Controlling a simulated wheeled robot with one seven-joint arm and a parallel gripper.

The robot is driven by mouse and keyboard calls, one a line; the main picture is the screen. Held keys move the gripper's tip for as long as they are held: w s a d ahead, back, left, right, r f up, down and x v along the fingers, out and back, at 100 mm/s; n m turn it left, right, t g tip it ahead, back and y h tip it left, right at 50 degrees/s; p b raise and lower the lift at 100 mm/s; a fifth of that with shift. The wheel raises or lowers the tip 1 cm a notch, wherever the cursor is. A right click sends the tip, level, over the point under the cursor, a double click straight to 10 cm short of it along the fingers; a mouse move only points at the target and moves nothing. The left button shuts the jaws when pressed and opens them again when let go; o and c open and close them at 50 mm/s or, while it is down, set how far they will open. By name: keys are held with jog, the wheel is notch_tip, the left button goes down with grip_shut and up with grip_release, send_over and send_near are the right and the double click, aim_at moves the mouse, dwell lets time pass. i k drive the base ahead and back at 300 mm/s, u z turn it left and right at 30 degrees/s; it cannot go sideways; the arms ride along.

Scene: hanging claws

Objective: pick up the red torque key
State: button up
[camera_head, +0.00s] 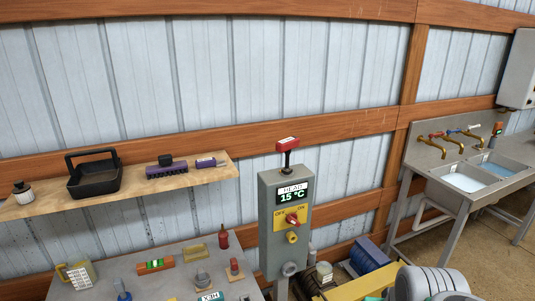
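A red T-shaped tool with a dark shaft, which looks like the red torque key (288,145), stands upright on top of a grey control box (270,240). Its lower end meets the box top; I cannot tell whether it sits in a socket. The box front has a display reading 15 °C, a red rotary switch (292,219) and a yellow button (292,237). My gripper is not in view. Rounded grey-white links of my arm show at the bottom right, apart from the key.
A wall shelf (215,174) at left holds a black basket (94,176), a purple brush (167,169) and other items. Below it, a workbench (128,268) carries several small objects. A sink table (452,166) with taps stands at right. Bins and a yellow item crowd the floor beside the box.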

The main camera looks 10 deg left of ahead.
aim_at(286, 145)
jog(key=u, duration=0.55)
jog(key=i, duration=1)
jog(key=z, duration=0.4)
jog(key=k, duration=1)
jog(key=u, duration=0.1)
jog(key=i, duration=0.3)
jog(key=u, duration=0.15)
